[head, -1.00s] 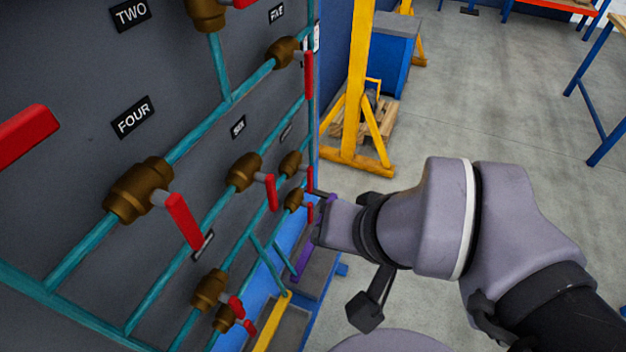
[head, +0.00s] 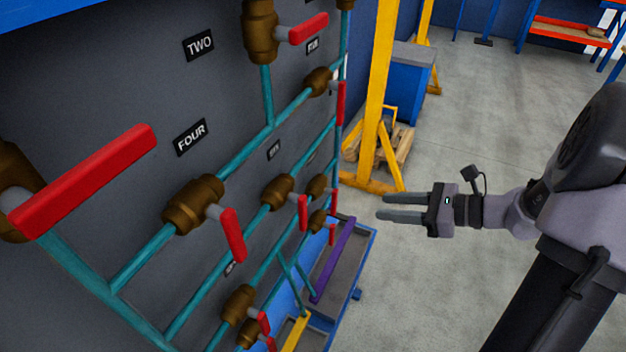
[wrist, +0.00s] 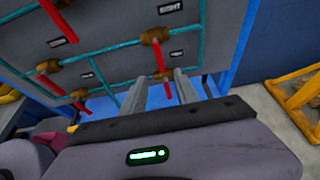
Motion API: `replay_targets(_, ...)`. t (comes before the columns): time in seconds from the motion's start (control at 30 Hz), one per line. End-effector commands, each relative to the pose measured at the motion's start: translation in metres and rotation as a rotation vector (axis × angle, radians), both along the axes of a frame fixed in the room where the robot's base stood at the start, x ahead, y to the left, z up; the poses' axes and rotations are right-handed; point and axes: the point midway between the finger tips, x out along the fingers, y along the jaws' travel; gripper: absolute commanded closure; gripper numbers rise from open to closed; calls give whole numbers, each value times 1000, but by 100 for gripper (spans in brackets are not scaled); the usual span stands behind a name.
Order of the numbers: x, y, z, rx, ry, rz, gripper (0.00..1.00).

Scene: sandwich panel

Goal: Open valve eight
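A label reading EIGHT (wrist: 170,7) shows at the top of the wrist view. Just below it is a brown valve body (wrist: 155,36) on a teal pipe, with a red handle (wrist: 160,62) hanging down across the pipe. In the head view I cannot read an EIGHT label; small valves with red handles cluster at the panel's far right end (head: 318,186). My gripper (head: 381,206) is to the right of the panel, over open floor, touching nothing. Its two grey fingers (wrist: 160,82) are apart with nothing between them, pointing toward the panel.
The grey panel (head: 90,90) carries more valves, including those near the TWO (head: 198,46) and FOUR (head: 190,137) labels. A blue-edged tray (head: 366,245) juts out below. A yellow stand (head: 378,100) is behind my gripper.

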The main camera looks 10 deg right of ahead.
Motion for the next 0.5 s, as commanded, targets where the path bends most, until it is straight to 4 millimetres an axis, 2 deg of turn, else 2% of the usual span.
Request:
replay_targets(0.07, 6, 8, -7, 5, 0, -1, 64)
replay_targets(0.5, 69, 98, -54, -2, 1, 7, 64)
